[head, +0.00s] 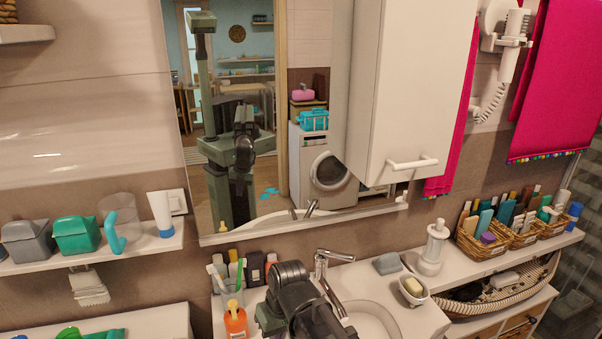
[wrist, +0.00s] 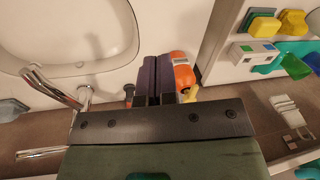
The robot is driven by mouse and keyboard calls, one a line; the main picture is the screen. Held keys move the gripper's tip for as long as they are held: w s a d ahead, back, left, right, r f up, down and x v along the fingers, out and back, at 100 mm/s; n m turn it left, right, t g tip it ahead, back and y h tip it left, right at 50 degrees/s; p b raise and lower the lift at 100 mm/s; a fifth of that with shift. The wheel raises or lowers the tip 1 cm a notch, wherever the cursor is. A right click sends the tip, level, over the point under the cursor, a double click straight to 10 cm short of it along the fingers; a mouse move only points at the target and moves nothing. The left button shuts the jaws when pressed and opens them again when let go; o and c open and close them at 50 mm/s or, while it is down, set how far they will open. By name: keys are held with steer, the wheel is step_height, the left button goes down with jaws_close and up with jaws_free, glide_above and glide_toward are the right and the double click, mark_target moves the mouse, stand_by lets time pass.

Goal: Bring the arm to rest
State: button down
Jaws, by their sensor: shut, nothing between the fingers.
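My arm (head: 290,300) reaches over the washbasin counter at the lower middle of the head view, bent low beside the sink (head: 378,318). My gripper (wrist: 154,62) shows in the wrist view with its two dark fingers together, shut and empty. I cannot make out the fingertips in the head view. An orange soap bottle (head: 236,322) stands left of my arm; in the wrist view the orange bottle (wrist: 183,74) appears just right of the fingers. Whether they touch it I cannot tell.
The chrome tap (head: 322,268) is close to my arm. A cup with toothbrushes (head: 231,288) and several bottles stand left. A soap dish (head: 413,291) and white dispenser (head: 433,250) stand right. The mirror (head: 270,130) and white cabinet (head: 398,90) are behind; a shelf (head: 150,243) is left.

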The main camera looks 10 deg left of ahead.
steer(key=w+d+f+m+h+b, duration=0.1)
steer(key=d+m, duration=0.7)
steer(key=d, duration=2.4)
step_height(320, 180, down, 2)
steer(key=shift+w+t+h+b, duration=0.15)
steer(key=shift+t+h+b, duration=0.25)
steer(key=shift+b, duration=0.2)
